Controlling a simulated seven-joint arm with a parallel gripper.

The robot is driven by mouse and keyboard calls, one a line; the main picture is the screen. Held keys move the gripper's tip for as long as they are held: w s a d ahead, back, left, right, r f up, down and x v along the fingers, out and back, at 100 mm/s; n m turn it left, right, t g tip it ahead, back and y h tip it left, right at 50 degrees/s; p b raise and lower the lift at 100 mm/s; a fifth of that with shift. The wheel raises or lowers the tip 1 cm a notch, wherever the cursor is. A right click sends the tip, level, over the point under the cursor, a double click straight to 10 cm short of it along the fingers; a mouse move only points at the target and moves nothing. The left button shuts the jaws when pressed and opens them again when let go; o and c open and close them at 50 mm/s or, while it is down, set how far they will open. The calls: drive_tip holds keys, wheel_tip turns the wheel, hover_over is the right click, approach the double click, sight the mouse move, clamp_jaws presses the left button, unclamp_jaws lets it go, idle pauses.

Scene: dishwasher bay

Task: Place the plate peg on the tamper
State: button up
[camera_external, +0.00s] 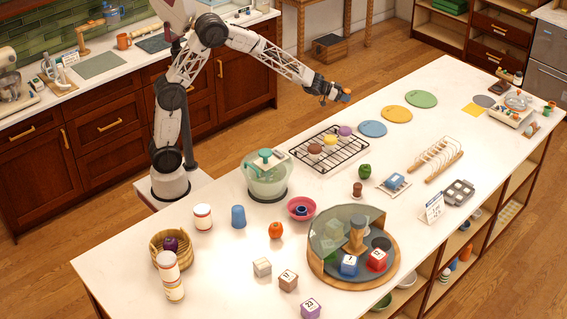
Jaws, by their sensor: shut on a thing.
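My gripper (341,97) is in the air beyond the far edge of the white counter, above the wooden floor. It is shut on a small orange-tan thing (347,98), mostly hidden by the fingers. It is too small to tell whether this is the plate peg. A small dark brown knob-shaped piece (357,189) stands upright on the counter, left of a small tray with a blue block; it may be the tamper. My gripper is well above and behind it, not touching it.
A black wire rack (318,150) holds several round pieces. A green-lidded glass bowl (267,178), a green pepper (364,171) and a round wooden turntable (390,279) with a clear curved screen stand nearby. A wooden plate rack (437,158) is right.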

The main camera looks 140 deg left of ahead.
drive_tip(key=w+d+m, duration=0.1)
drive_tip(key=w+d, duration=0.2)
drive_tip(key=w+d+r+t+h, duration=0.1)
drive_tip(key=w+d, duration=0.3)
drive_tip(key=w+d+m+h, duration=0.1)
drive_tip(key=w+d, duration=0.3)
drive_tip(key=shift+w+r+m+t, duration=0.15)
drive_tip(key=shift+r+m+t, duration=0.15)
drive_tip(key=shift+r+t, duration=0.1)
drive_tip(key=w+d+m+h, duration=0.2)
drive_tip(key=w+d, duration=0.3)
drive_tip(key=d, duration=0.6)
drive_tip(key=w+d+m+t+h, duration=0.1)
drive_tip(key=w+d, duration=0.5)
drive_tip(key=d, duration=0.6)
drive_tip(key=w+d+m+t+h, duration=0.1)
drive_tip(key=w+d+m+h, duration=0.2)
drive_tip(key=d, duration=0.9)
drive_tip(key=w+h, duration=0.1)
drive_tip(key=w, duration=0.1)
drive_tip(key=shift+w+h, duration=0.3)
drive_tip(key=shift+w, duration=0.05)
drive_tip(key=shift+f, duration=0.1)
hover_over(358, 185)
drive_tip(key=shift+f, duration=0.75)
drive_tip(key=shift+f, duration=0.15)
drive_tip(key=shift+f, duration=1.6)
